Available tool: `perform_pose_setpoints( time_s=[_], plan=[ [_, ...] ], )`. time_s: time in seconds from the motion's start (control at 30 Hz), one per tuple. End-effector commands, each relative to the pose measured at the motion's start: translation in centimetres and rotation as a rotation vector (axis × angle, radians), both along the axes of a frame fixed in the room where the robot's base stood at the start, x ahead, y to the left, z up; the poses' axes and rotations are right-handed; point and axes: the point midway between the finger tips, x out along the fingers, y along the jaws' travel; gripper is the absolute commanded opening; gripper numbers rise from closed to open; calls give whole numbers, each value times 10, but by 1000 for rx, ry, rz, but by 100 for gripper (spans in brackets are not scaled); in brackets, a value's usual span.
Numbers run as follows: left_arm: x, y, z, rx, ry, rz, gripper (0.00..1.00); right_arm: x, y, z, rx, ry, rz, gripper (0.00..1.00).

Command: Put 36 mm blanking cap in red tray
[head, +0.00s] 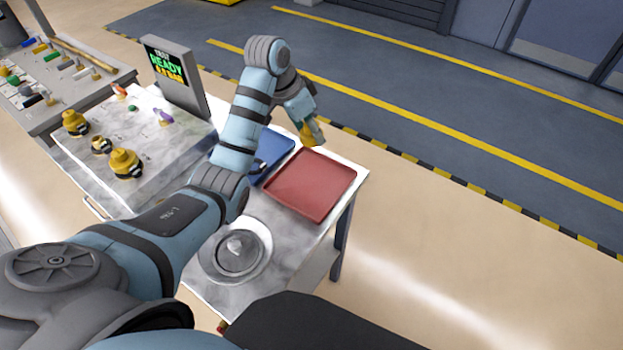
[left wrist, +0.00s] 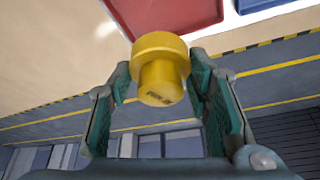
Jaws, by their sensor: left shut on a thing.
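The yellow blanking cap (left wrist: 160,68) is between the two green finger pads of my left gripper (left wrist: 165,88) in the left wrist view; its size marking is too small to read. In the head view my left gripper (head: 309,130) holds the cap over the far edge of the table, by the far corner of the red tray (head: 311,184). The red tray looks empty. It also shows at the top of the left wrist view (left wrist: 170,14), beyond the cap. My right gripper is not in view.
A blue tray (head: 276,148) lies beside the red tray, partly behind my arm. A round metal dish (head: 235,251) sits at the table's near end. Several yellow fittings (head: 126,163) stand on the panel at left, with a display screen (head: 174,76) behind.

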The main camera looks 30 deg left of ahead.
Motion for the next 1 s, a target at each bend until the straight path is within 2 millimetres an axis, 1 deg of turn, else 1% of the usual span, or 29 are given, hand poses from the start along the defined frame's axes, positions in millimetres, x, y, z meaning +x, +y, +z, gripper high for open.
perform_pose_setpoints(
  time_s=[0.03, 0.1, 0.2, 0.23, 0.3, 0.43, 0.6, 0.67, 0.87, 0.97, 1.0],
  plan=[
    [-2, 0, -22, 0, 8, 0, 22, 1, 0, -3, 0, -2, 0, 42],
    [-2, 0, -50, 0, 9, 3, 22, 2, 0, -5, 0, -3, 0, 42],
    [-1, 0, -87, 0, 7, 3, 22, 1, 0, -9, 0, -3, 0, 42],
    [-1, 0, -96, 0, 6, 3, 22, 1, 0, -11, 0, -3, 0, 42],
    [0, -1, -112, -1, 4, 3, 22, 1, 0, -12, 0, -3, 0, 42],
    [0, -1, -130, 1, 4, 4, 22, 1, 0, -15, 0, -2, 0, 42],
    [0, 0, -163, 2, 4, 4, 22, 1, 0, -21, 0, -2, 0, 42],
    [0, 0, -166, 2, 1, 4, 22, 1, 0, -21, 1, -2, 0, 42],
    [0, 0, -165, 2, 1, 4, 22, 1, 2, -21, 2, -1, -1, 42],
    [0, 0, -168, 2, 2, 4, 22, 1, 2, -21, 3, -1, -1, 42],
    [0, 0, -167, 2, 1, 4, 51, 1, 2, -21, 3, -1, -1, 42]
  ],
)
